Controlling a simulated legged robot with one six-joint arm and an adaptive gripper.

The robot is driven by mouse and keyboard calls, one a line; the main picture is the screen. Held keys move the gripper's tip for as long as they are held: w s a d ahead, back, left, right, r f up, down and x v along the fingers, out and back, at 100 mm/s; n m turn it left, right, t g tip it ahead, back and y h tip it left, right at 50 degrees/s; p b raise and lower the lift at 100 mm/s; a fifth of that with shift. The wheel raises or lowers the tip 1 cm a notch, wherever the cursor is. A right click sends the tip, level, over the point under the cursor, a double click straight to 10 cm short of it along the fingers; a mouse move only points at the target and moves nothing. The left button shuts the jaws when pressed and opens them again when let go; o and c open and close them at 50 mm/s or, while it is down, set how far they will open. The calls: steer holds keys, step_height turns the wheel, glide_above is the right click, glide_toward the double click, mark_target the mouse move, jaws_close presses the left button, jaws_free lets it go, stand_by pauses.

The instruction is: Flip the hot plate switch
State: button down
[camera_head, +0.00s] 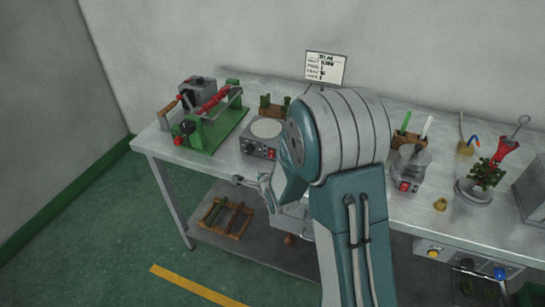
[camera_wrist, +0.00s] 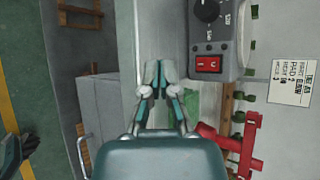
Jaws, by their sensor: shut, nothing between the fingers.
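The hot plate (camera_head: 266,131) is a grey box with a pale round top, standing left of the middle of the bench. Its front carries a dial and a red switch (camera_head: 271,154). In the wrist view the hot plate (camera_wrist: 229,62) is at the upper right, with the red rocker switch (camera_wrist: 208,65) facing the bench's front edge. My gripper (camera_wrist: 160,65) is shut and empty, with its tips to the left of the switch and apart from it. In the head view my gripper (camera_head: 237,180) is at the bench's front edge, in front of the hot plate.
A green and red hand-cranked machine (camera_head: 208,118) stands left of the hot plate. A grey pot with its own red switch (camera_head: 409,172) stands to the right, beyond my arm. A sign (camera_head: 325,68) is behind. A wooden rack (camera_head: 227,218) is on the lower shelf.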

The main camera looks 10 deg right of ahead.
mark_target(269, 169)
steer(key=w+d, duration=0.1)
steer(key=w, duration=0.1)
steer(key=w+d, duration=0.2)
steer(key=w+d+f, duration=0.1)
steer(key=w, duration=0.1)
steer(key=shift+w+d, duration=0.1)
steer(key=shift+d, duration=0.05)
steer(key=shift+w, duration=0.25)
steer(key=shift+a, duration=0.25)
steer(key=shift+d, duration=0.3)
steer(key=shift+a, duration=0.2)
steer(key=shift+d, duration=0.2)
stand_by(0.3)
steer(key=shift+w+d, duration=0.2)
steer(key=shift+w, duration=0.1)
